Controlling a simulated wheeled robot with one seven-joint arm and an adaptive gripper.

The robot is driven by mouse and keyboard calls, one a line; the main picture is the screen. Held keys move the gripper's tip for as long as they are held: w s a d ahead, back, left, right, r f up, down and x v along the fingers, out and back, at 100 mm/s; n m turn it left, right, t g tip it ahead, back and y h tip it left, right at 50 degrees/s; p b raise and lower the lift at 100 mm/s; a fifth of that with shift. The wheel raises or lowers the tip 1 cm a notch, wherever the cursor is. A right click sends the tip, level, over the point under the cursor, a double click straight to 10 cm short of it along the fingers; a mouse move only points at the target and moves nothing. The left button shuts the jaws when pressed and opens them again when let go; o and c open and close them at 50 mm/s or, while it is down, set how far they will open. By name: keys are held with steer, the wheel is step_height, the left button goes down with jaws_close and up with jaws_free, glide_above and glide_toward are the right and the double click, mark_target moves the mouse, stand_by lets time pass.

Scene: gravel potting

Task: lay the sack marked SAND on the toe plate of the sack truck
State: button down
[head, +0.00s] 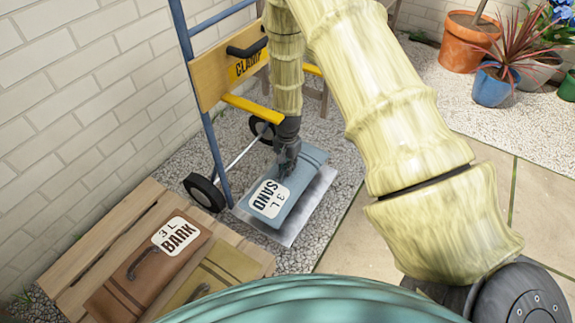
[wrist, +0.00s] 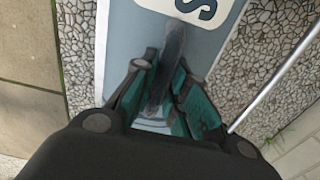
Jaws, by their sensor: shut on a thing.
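The sack marked SAND (head: 286,192) is blue-grey with a white label. In the head view it lies on, or just over, the silver toe plate (head: 317,209) of the sack truck (head: 207,92); I cannot tell if they touch. Bare plate shows along its right and lower edges. My gripper (head: 286,160) is at the sack's top, shut on its dark handle. In the wrist view the fingers (wrist: 165,95) close around the handle, with the sack (wrist: 130,38) below and part of its label visible.
A wooden pallet (head: 91,238) at lower left holds a brown sack marked BARK (head: 148,262) and an olive sack (head: 212,274). The truck's wheel (head: 205,193) and yellow CLAMP board (head: 228,68) stand close to my arm. Potted plants (head: 467,42) stand at upper right. Paving at right is clear.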

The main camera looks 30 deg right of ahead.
steer(key=shift+f+b, duration=1.25)
steer(key=shift+f, duration=1)
steer(key=c, duration=1.4)
jaws_free()
steer(key=shift+f, duration=0.1)
steer(key=shift+c, duration=0.2)
step_height(320, 180, up, 12)
steer(key=p, duration=0.6)
steer(key=shift+p, duration=0.4)
